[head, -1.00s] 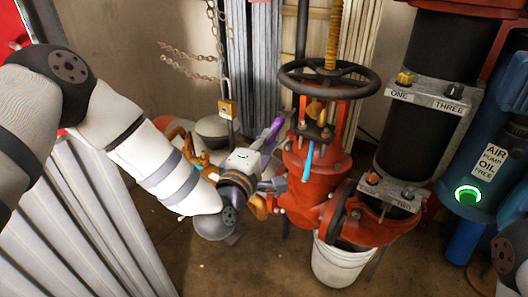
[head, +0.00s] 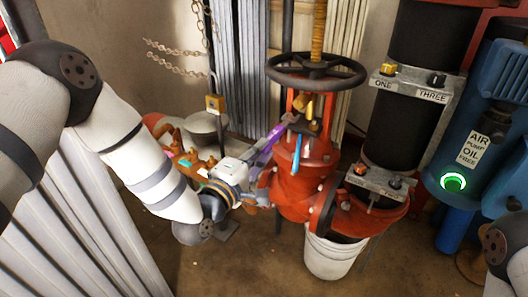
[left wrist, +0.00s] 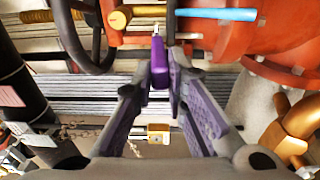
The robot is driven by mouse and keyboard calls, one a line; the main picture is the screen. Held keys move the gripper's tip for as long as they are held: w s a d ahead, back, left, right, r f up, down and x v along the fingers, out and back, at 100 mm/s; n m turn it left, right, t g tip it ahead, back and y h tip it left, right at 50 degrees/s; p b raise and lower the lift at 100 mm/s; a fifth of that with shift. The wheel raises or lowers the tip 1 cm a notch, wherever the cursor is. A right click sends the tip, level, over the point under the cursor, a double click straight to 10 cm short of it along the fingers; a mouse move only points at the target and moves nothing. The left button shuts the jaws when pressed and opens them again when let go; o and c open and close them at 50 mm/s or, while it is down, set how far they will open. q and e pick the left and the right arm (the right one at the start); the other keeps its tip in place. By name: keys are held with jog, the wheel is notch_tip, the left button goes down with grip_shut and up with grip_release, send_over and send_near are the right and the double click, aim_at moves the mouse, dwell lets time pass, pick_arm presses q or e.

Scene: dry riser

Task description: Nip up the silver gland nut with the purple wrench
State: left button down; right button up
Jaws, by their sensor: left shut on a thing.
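The purple wrench (head: 267,143) slants up and right from my left gripper (head: 247,171), which is shut on it. Its far end is at the left side of the red valve's yoke, close to the brass gland (head: 303,103). My right gripper is not in view.
A light blue bar (head: 297,152) hangs at the front of the valve (head: 300,185). The black handwheel (head: 316,72) is above the gland. A padlock (head: 214,103) and chains hang behind. A white bucket (head: 335,257) stands below. Clear floor lies in front.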

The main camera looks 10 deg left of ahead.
pick_arm(q)
jog(key=w+a+m+g+h+b, duration=0.4)
jog(key=a+m+h, duration=0.2)
jog(key=a+h, duration=0.1)
jog(key=shift+w+a+f+g+h, duration=0.2)
jog(key=shift+f+g+h, duration=0.2)
jog(key=shift+h, duration=0.1)
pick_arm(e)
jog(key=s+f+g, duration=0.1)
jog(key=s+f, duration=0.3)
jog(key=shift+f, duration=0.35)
pick_arm(q)
jog(key=shift+r, duration=0.1)
dwell(0.4)
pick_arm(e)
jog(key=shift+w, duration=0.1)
